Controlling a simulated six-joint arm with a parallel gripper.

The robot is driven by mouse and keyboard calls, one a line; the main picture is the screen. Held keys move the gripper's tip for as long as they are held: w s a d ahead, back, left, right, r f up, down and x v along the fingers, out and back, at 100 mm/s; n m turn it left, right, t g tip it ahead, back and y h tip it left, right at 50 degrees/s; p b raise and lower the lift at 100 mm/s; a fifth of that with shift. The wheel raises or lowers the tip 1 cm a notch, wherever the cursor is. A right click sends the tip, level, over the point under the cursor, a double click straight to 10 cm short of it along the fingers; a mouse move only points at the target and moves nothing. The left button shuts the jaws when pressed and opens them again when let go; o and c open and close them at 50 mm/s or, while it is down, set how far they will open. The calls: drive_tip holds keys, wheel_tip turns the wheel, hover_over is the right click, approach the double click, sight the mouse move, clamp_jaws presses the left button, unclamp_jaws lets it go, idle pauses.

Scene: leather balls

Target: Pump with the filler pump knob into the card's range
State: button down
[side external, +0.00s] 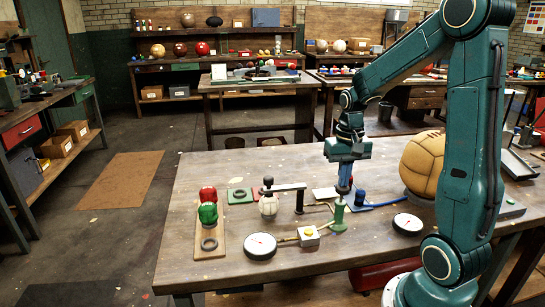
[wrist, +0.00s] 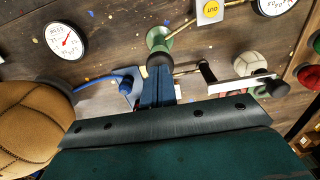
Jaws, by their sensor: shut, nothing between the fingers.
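The filler pump is a green post on a round foot (side external: 339,222). In the wrist view its green body (wrist: 158,38) carries a dark knob (wrist: 160,58). My gripper (side external: 343,190) points straight down over the pump, fingers shut and empty. In the wrist view the shut blue fingers (wrist: 158,80) end at the knob; I cannot tell if they touch it. One white dial gauge (side external: 261,245) lies at the front left, another (side external: 407,223) right of the pump. Each has a red needle; its reading is too small to tell. A pale flat piece (side external: 327,193) behind the pump may be the card.
A large tan leather ball (side external: 426,163) sits at the right. A yellow-button box (side external: 308,236) stands in front of the pump. A small pale ball (side external: 268,205) is under a lever to the left. Red (side external: 208,194) and green (side external: 208,213) domes stand farther left.

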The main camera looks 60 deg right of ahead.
drive_tip(key=shift+f, duration=1.15)
drive_tip(key=shift+r, duration=2.75)
wheel_tip(320, 180, up, 6)
drive_tip(key=shift+f, duration=0.1)
drive_tip(key=shift+a, duration=0.1)
